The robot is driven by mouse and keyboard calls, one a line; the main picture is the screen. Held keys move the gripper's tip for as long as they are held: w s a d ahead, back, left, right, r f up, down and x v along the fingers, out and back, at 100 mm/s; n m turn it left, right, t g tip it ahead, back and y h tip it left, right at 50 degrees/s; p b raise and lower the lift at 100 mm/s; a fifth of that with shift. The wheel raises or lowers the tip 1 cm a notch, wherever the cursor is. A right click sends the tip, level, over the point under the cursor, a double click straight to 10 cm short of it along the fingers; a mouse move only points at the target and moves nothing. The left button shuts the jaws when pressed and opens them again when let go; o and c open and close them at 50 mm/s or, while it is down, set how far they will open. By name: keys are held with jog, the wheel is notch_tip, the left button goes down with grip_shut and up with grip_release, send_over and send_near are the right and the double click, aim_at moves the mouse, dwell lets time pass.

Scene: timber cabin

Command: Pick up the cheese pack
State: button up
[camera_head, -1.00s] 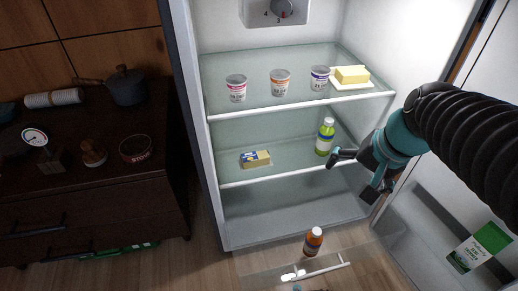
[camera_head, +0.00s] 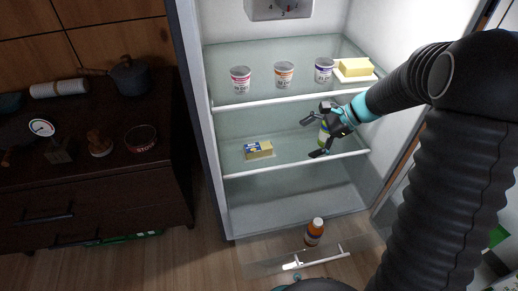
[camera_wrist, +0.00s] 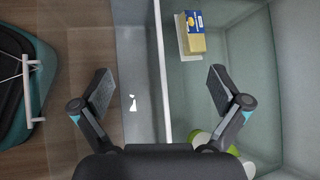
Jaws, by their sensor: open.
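The cheese pack (camera_head: 258,149) is a small yellow block with a blue and white label. It lies on the middle glass shelf of the open fridge, left of centre. In the wrist view the cheese pack (camera_wrist: 190,34) shows at the top, ahead of the fingers and right of the shelf's front bar. My gripper (camera_head: 311,138) is open and empty, to the right of the pack and apart from it. In the wrist view its fingers (camera_wrist: 160,92) are spread wide, one on each side of the shelf's front bar.
The upper shelf (camera_head: 250,98) holds three cups and a butter block (camera_head: 354,67) on a dish. An orange-brown bottle (camera_head: 315,232) stands low in front. The shelf around the pack is clear.

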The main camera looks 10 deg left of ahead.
jog(key=w+a+f+m+y, duration=0.3)
jog(key=w+f+m, duration=0.1)
jog(key=w+f, duration=0.35)
jog(key=m, duration=0.1)
send_near(259, 146)
jog(key=shift+s+a+f, duration=0.2)
jog(key=shift+a+f, duration=0.25)
jog(key=shift+a, duration=0.1)
jog(key=shift+s+a+f, duration=0.15)
jog(key=shift+a+f, duration=0.3)
jog(key=shift+a, duration=0.05)
jog(key=shift+r+b+x, duration=0.1)
jog(key=shift+b+x, duration=0.1)
jog(key=shift+x, duration=1.4)
jog(key=shift+r+b+x, duration=0.15)
jog(key=shift+x, duration=1.45)
jog(key=shift+w, duration=0.1)
grip_shut()
